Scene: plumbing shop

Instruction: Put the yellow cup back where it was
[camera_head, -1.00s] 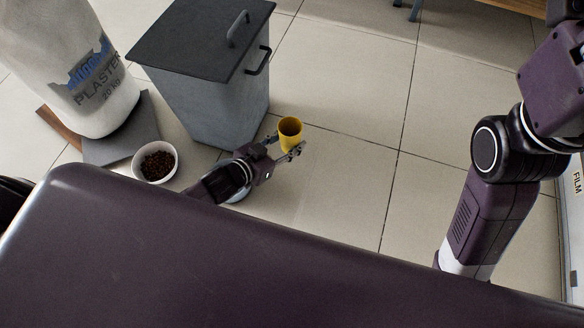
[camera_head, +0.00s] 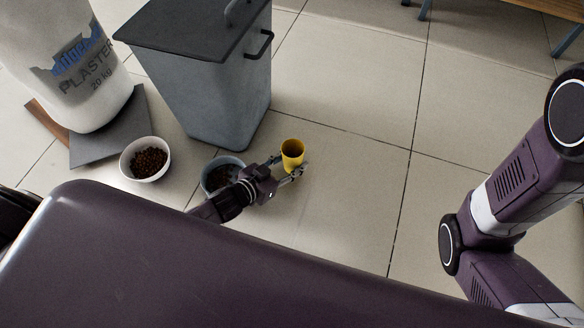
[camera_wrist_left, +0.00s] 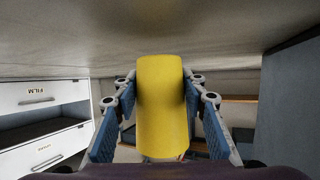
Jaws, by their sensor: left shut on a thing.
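The yellow cup (camera_head: 292,155) is upright in the head view, between the fingers of my left gripper (camera_head: 285,167). In the left wrist view the cup (camera_wrist_left: 162,108) fills the middle, with the blue finger pads of the left gripper (camera_wrist_left: 160,115) on both sides of it. The left gripper is shut on the cup. From the head view I cannot tell how far the cup is above the floor. My right arm shows at the right of the head view, but its gripper is out of the picture.
A grey lidded bin (camera_head: 212,90) stands behind the left gripper. A white bowl (camera_head: 140,170) of brown pellets and a grey-blue bowl (camera_head: 212,166) stand near it. A plaster bag (camera_head: 95,100) is at the left. The tiled floor (camera_head: 345,190) right of the cup is clear.

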